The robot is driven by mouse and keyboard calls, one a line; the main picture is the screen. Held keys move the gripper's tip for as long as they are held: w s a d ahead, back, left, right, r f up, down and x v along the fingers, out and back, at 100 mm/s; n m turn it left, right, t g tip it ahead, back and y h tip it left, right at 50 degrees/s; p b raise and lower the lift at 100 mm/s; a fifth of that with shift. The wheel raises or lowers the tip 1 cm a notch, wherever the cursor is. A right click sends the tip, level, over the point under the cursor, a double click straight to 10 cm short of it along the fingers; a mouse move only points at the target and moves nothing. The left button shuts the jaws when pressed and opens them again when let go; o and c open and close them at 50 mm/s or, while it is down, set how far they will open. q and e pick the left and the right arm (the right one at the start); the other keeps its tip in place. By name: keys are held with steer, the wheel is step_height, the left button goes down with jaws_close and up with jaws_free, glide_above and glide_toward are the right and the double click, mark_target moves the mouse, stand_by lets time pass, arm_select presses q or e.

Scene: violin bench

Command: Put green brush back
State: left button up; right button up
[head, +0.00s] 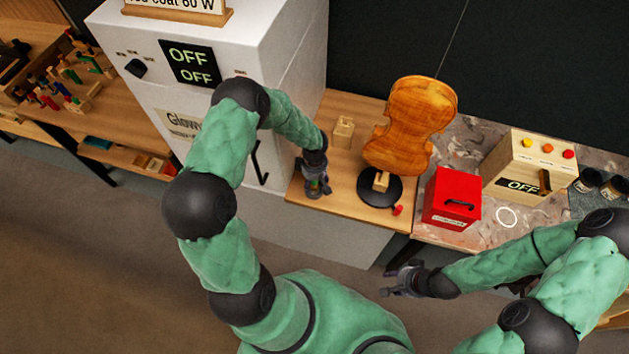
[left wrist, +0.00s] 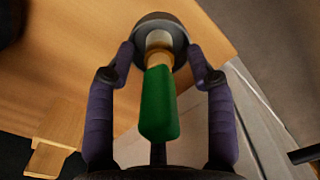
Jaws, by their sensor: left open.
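The green brush (left wrist: 158,100) shows in the left wrist view, its green handle toward me and its pale neck at a round grey cup (left wrist: 178,30). My left gripper (left wrist: 160,88) is open, with a dark finger on each side of the handle and gaps between. In the head view my left gripper (head: 316,188) is over the front left of the wooden bench, and it hides the brush and cup. A small wooden block (head: 343,133) stands behind it. My right gripper (head: 400,282) looks open and empty, in front of the bench.
A violin body (head: 410,125) stands on a round black base (head: 380,187) right of my left gripper. A red box (head: 452,198) and a control box reading OFF (head: 530,168) are further right. A white cabinet (head: 275,60) rises close on the left.

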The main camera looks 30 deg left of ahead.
arm_select(q)
step_height(320, 180, up, 12)
steer(key=shift+w+f+p, duration=0.1)
steer(key=shift+f+p, duration=0.1)
steer(key=shift+p, duration=0.25)
arm_select(e)
steer(key=shift+r, duration=0.5)
steer(key=shift+s, duration=0.1)
